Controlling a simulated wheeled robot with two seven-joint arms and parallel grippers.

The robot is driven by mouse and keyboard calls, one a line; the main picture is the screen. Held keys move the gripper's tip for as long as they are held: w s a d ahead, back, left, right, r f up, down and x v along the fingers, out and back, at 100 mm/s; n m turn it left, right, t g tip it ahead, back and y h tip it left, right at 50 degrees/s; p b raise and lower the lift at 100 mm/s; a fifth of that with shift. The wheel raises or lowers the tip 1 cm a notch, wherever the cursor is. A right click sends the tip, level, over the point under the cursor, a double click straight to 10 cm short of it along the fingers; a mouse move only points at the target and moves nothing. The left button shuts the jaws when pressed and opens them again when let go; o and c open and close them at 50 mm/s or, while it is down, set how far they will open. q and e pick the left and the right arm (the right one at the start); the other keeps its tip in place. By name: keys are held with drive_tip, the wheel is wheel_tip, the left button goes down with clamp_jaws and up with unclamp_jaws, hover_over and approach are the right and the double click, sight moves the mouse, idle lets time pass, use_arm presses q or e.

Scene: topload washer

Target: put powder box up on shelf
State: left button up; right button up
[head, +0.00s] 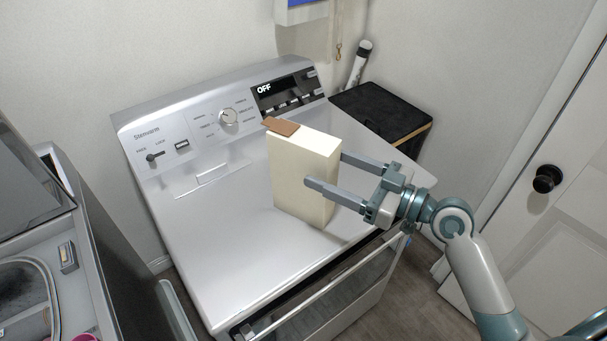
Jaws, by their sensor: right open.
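The powder box (297,183) is a tall cream-coloured box with a brown flap on top. It stands upright on the top of the silver washer (217,250), in front of its control panel. My right gripper (325,171) comes in from the right and is open, with one finger in front of the box's right side and the other behind it. I cannot tell whether the fingers touch the box. My left gripper is not in view. No shelf is clearly visible; a white item with a blue panel (300,10) is cut off at the top edge.
The washer's control panel (228,116) shows OFF. A black-topped bin (382,112) stands behind at the right, with a white and black cylinder (358,65) behind it. A white door (556,220) with a black knob is at the right. The washer's left top is clear.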

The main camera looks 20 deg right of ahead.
sight(304, 157)
drive_tip(key=shift+x, duration=1)
drive_tip(key=shift+w+a+p, duration=0.35)
drive_tip(key=shift+w+p, duration=0.35)
drive_tip(key=shift+p, duration=0.35)
drive_tip(key=p+x, duration=0.1)
drive_tip(key=x, duration=0.1)
drive_tip(key=shift+w+a+p, duration=0.1)
drive_tip(key=shift+w+p, duration=0.3)
drive_tip(key=shift+w+a+f, duration=0.2)
drive_tip(key=shift+w+a, duration=0.1)
